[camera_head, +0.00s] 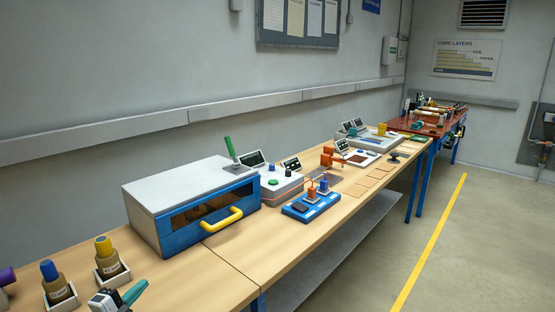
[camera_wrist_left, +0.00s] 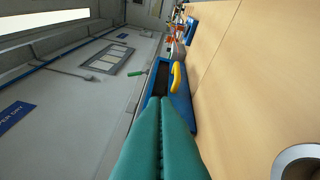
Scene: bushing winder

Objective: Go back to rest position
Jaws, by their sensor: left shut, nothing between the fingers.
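My left gripper (camera_head: 121,297) shows at the bottom left of the head view, with teal fingers beside the workbench's front edge. In the left wrist view its two teal fingers (camera_wrist_left: 161,104) lie together, shut and empty. Beyond them in that view are the blue oven-like box with a yellow handle (camera_wrist_left: 177,76) and bare wooden table. My right gripper is in neither view.
The wooden bench (camera_head: 190,285) carries a grey and blue box (camera_head: 180,205), several capped bottles (camera_head: 108,252) at the left, and a blue tray (camera_head: 310,206). A red table (camera_head: 425,128) stands at the back. The floor at the right is clear.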

